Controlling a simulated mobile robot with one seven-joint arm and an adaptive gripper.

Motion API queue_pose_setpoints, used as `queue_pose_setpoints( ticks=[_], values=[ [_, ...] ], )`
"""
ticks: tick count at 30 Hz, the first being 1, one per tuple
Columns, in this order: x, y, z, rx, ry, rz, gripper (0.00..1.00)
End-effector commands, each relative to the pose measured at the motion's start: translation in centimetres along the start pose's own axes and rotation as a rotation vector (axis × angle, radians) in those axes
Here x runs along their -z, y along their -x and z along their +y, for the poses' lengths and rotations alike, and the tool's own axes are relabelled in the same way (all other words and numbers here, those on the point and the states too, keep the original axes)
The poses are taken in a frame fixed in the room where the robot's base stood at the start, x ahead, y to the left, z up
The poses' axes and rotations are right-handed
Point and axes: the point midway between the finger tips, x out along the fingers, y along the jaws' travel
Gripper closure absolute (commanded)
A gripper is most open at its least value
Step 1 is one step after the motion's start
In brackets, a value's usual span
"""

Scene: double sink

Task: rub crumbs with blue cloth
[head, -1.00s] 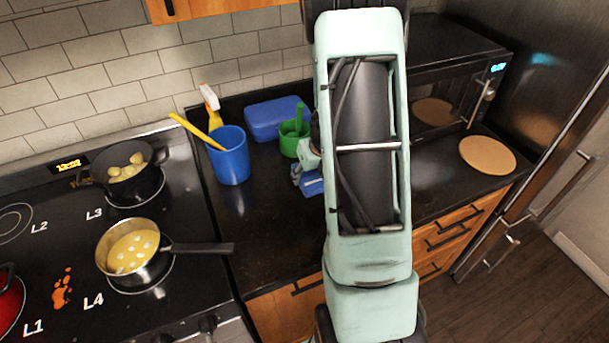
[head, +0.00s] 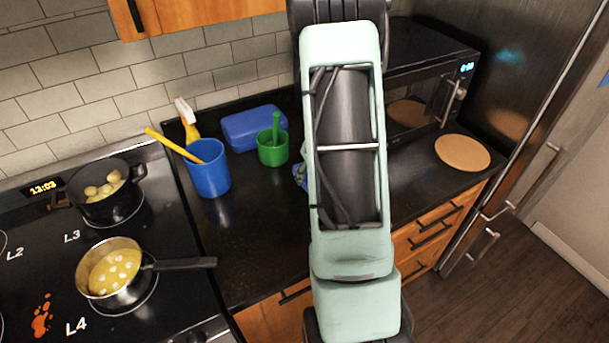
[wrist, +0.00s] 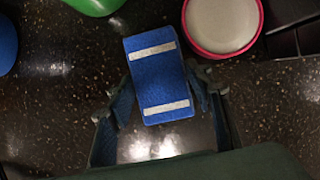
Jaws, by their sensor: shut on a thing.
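The blue cloth (wrist: 162,65) with two white stripes lies between the fingers of my gripper (wrist: 160,92) in the wrist view. My gripper is shut on it, close over the dark speckled counter. In the head view only a small blue bit of the cloth (head: 301,175) shows beside my arm, which hides my gripper. I cannot pick out crumbs for sure: the counter has pale specks all over in the wrist view.
A pink-rimmed white round container (wrist: 222,25) stands close to the cloth. The green cup (head: 273,148), blue cup (head: 209,169) and blue box (head: 254,128) stand left of my arm. A microwave (head: 430,85) and round board (head: 462,153) are right. The stove holds a pan (head: 112,272) and pot (head: 103,190).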

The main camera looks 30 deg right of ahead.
Motion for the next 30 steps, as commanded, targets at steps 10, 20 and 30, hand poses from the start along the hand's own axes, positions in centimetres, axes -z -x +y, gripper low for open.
queue_pose_setpoints(
  ticks=[10,20,30],
  values=[
    [-0.1,0.4,-0.1,0.001,0.0,0.002,0.72],
    [-1.5,3.4,0.0,0.0,0.002,-0.001,0.72],
    [-2.4,5.5,0.0,-0.001,0.003,-0.001,0.72]
  ],
)
